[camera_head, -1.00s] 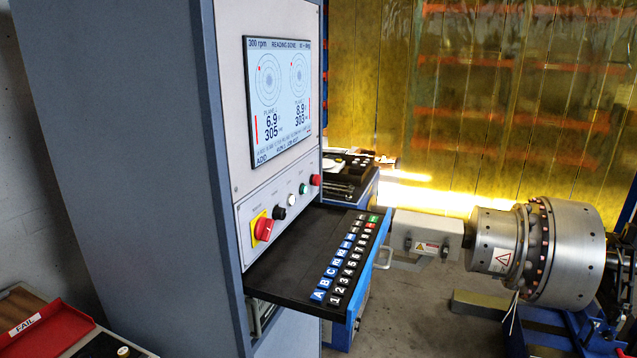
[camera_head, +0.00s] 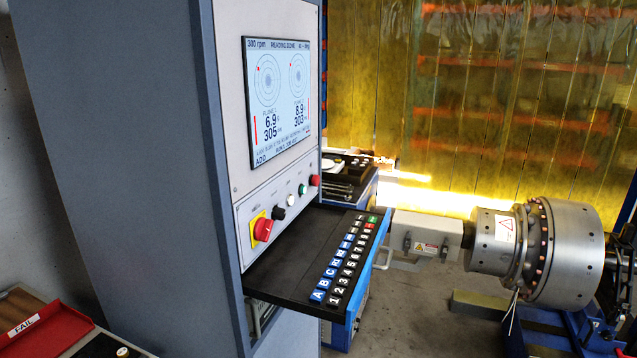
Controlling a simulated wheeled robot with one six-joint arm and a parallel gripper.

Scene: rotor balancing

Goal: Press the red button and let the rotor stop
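A small red button (camera_head: 314,180) sits at the right end of the control row on the cabinet's front, beside a green button (camera_head: 302,189). Nothing touches it. A larger red rotary knob (camera_head: 264,229) on a yellow plate is at the row's left end. The metal rotor (camera_head: 565,255) is at the right, mounted on a blue stand. The screen (camera_head: 278,103) above the controls shows 300 rpm and "READING DONE", with two round plots and values 6.9 and 8.9. My gripper is not in view.
A black shelf (camera_head: 285,265) with blue and black lettered keys juts out below the buttons. A red tray labelled FAIL (camera_head: 50,335) is at lower left. A grey box with a warning label (camera_head: 424,238) stands between shelf and rotor. A yellow curtain (camera_head: 480,100) hangs behind.

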